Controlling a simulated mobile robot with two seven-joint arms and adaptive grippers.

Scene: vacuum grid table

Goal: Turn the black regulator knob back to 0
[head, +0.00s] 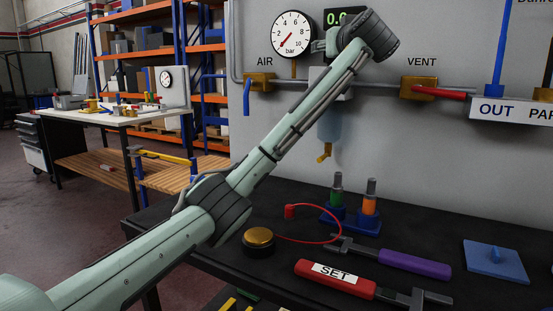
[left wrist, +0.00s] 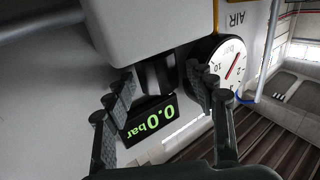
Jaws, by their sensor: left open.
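The black regulator knob (left wrist: 157,78) shows in the left wrist view just below the pale regulator body (left wrist: 150,28). My left gripper (left wrist: 160,90) is open, with one finger on either side of the knob; I cannot tell whether they touch it. In the head view my left gripper (head: 322,46) is at the regulator body (head: 333,82) and hides the knob. The round gauge (head: 292,35) has its red needle pointing to the lower left, near 0. The digital display (left wrist: 150,120) reads 0.0 bar, upside down in the wrist view. My right gripper is not in view.
The AIR valve (head: 259,82) and the VENT valve (head: 419,88) with a red handle sit on the wall pipe. The black table (head: 425,236) holds a red SET tool (head: 335,279), a purple-handled tool (head: 415,264), a blue plate (head: 495,262) and a brass-topped button (head: 259,238).

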